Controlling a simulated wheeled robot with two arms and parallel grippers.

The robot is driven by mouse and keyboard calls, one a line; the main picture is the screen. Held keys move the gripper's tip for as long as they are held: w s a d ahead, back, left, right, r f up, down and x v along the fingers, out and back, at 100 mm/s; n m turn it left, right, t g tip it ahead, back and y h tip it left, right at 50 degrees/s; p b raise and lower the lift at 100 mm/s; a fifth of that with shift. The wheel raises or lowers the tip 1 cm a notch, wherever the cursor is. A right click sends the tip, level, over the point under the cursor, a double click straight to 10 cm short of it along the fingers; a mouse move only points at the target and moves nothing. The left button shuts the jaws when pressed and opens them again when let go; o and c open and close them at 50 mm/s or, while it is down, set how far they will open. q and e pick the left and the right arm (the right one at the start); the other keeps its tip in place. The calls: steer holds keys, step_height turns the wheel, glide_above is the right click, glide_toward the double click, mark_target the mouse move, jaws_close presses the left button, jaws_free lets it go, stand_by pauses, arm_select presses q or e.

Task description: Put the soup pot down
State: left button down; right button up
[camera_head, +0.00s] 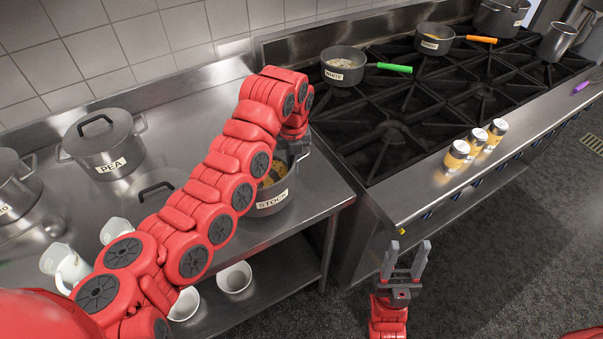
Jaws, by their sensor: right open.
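A grey pot labelled "STOCK" (274,204), with yellowish contents, is at the right end of the steel counter (325,196). My left arm crosses in front of it and hides much of its left side. The left wrist bends down at the pot's far right rim; the left fingers are hidden, so I cannot tell whether they grip the pot. Whether the pot rests fully on the counter is also unclear. My right gripper (406,262) is open and empty, fingers pointing up, over the floor in front of the stove.
A lidded pot labelled "PEA" (104,146) stands on the counter at left. The stove (425,105) holds a green-handled pan (343,66) and an orange-handled pan (434,38). Several yellow cans (457,156) line its front ledge. White containers (235,278) sit on the lower shelf.

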arm_select(q)
steer(key=p, duration=0.1)
glide_above(275, 161)
steer(key=s+d, duration=0.1)
steer(key=shift+d, duration=0.2)
steer(key=shift+w+a+f+p, duration=0.2)
steer(key=shift+w+a+p, duration=0.2)
steer(key=shift+w+a, duration=0.3)
step_height(275, 161, down, 3)
steer(key=shift+p, duration=1)
steer(key=shift+f, duration=0.35)
steer(key=shift+f, duration=0.15)
steer(key=c, duration=1)
jaws_free()
steer(key=shift+s, duration=0.1)
steer(key=shift+c, duration=0.2)
